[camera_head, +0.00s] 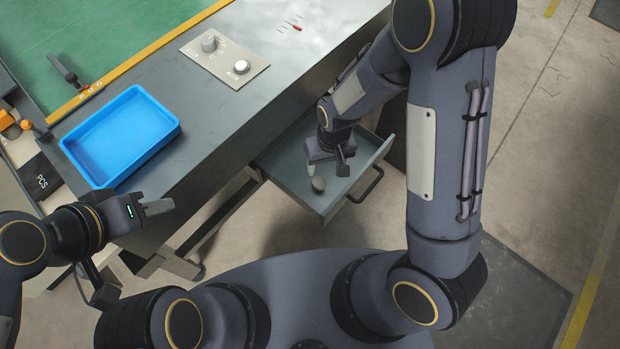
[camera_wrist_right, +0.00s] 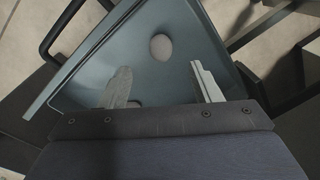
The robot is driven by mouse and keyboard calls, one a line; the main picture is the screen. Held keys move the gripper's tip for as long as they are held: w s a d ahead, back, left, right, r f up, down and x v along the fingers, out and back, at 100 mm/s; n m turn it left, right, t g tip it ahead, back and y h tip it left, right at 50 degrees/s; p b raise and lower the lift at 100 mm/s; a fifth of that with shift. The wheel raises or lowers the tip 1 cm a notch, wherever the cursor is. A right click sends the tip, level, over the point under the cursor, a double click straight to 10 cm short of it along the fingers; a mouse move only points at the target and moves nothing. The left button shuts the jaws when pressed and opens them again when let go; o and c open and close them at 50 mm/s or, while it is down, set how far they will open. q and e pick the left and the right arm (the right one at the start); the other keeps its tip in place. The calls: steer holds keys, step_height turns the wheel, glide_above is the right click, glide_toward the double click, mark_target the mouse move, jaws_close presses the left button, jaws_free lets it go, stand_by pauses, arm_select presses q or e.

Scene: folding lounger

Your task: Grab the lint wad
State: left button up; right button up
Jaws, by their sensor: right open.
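The lint wad (camera_head: 318,184) is a small grey rounded lump lying in the open drawer. In the right wrist view it shows as a pale grey oval (camera_wrist_right: 162,47) just beyond the fingertips, apart from them. My right gripper (camera_wrist_right: 159,72) is open and empty, with its fingers spread on either side over the drawer floor. A darker rounded spot (camera_wrist_right: 134,104) shows between the finger bases; I cannot tell whether it is an object or a shadow. My left gripper (camera_head: 157,206) is left of the drawer, by the bench front; its jaw opening cannot be made out.
The grey drawer (camera_head: 285,163) is pulled out from under the workbench (camera_head: 215,122), with a dark handle (camera_head: 367,186). A blue tray (camera_head: 122,134) and a plate with two knobs (camera_head: 224,57) are on the bench.

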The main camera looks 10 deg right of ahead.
mark_target(321, 181)
steer(key=shift+w+a+f, duration=0.1)
steer(key=shift+a+f, duration=0.05)
steer(key=shift+f, duration=0.5)
steer(key=shift+w+a+f, duration=0.1)
steer(key=shift+a+f, duration=0.05)
steer(key=shift+f, duration=0.45)
steer(key=f, duration=0.3)
steer(key=f+b, duration=0.1)
steer(key=f, duration=0.3)
steer(key=shift+w+a+f+b, duration=0.1)
steer(key=shift+w+b, duration=0.1)
steer(key=shift+b, duration=0.1)
steer(key=c, duration=1.1)
